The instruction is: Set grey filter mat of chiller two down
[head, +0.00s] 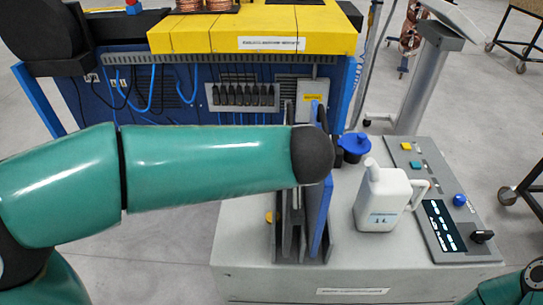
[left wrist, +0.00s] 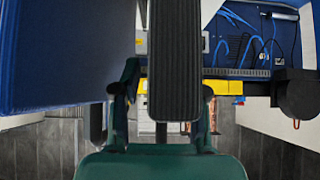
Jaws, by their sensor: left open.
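A dark grey ribbed mat (left wrist: 175,60) stands upright, edge-on, in the left wrist view. My left gripper (left wrist: 165,105) is open, with one finger on each side of the mat's lower end; I cannot tell whether they touch it. In the head view my left forearm reaches across and its dark rounded end hides most of this gripper. Below that end, upright dark grey plates (head: 291,228) stand beside a blue panel (head: 321,215) on the grey cabinet (head: 245,248). Which plate is the mat is unclear there. My right gripper is out of view.
A white jug (head: 382,200) and a blue-capped container (head: 354,147) stand right of the blue panel. A control panel (head: 442,215) with buttons lies further right. Behind is a blue machine with a yellow top (head: 255,30). A large blue panel (left wrist: 65,50) fills the wrist view's left.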

